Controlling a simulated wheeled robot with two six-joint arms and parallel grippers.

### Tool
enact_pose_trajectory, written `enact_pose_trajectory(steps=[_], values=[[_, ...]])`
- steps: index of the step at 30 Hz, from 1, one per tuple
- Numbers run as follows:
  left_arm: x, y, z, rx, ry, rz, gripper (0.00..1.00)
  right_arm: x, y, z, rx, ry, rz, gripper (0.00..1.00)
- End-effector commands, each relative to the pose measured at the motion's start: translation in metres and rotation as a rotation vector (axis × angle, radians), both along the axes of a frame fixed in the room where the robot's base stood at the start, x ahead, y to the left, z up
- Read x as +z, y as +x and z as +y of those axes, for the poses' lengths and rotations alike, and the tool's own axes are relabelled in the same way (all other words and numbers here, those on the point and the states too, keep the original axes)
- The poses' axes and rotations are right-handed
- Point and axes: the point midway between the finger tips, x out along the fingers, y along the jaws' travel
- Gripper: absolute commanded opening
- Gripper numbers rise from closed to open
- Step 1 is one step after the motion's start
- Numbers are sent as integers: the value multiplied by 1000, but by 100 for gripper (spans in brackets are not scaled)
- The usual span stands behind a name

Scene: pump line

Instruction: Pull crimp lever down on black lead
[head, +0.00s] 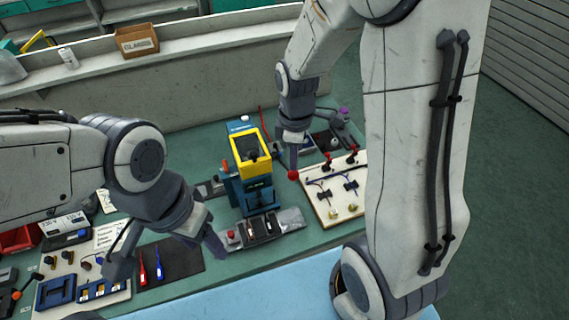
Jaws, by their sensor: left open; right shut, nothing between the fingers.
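A blue crimp press (257,198) with a yellow frame (250,149) around a dark window stands in the middle of the green bench. A red ball knob (293,175), which looks like the lever's end, sits right of the press. My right gripper (292,164) is shut directly above the knob; I cannot tell whether they touch. My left gripper (214,245) is open beside a small grey tray (262,232) in front of the press. I cannot clearly make out the black lead; the lever's arm is mostly hidden.
A pale board (335,207) with dark fittings lies right of the press. A dark mat (190,265) with red and blue screwdrivers and a board with blue holders (55,292) lie at left. A grey ledge with a cardboard box (137,41) runs behind.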

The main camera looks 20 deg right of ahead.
Motion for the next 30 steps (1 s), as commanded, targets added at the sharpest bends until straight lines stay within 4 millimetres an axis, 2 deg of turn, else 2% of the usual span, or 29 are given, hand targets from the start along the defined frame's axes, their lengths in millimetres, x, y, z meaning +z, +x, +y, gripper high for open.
enact_pose_trajectory(steps=[15,18,30], values=[[-16,0,0,0,0,0,56,-21,0,0,0,0,0,0],[-14,0,0,0,0,0,56,-20,0,0,0,0,0,0],[-28,0,0,0,0,0,56,-37,-8,0,0,0,0,0]])
